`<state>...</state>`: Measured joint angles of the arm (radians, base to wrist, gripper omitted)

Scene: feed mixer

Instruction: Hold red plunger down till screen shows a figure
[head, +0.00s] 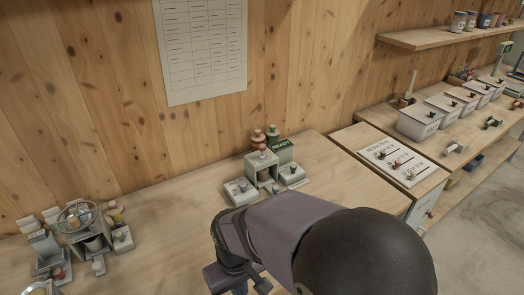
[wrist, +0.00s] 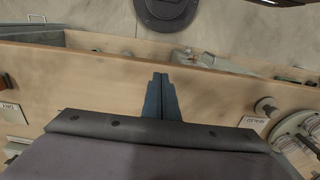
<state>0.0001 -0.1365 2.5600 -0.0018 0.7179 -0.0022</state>
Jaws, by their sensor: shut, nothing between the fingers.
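In the head view, a device with a small green lettered panel (head: 282,144) stands on the bench against the wood wall. A small red knob (head: 58,272) also shows on the device at far left. I cannot tell which of these is the red plunger, and no figure is readable on any screen. My gripper is low in the head view, largely hidden by my arm. In the wrist view my gripper (wrist: 160,76) is shut and empty, its blue fingers together before a pale wooden surface.
Small grey boxes with knobs (head: 241,192) stand before the green-panelled device. A cluster with a round glass dish (head: 77,215) stands at left. A lettered white board (head: 396,162) and lidded bins (head: 420,122) lie at right. Bare bench (head: 170,225) lies between the left cluster and the middle device.

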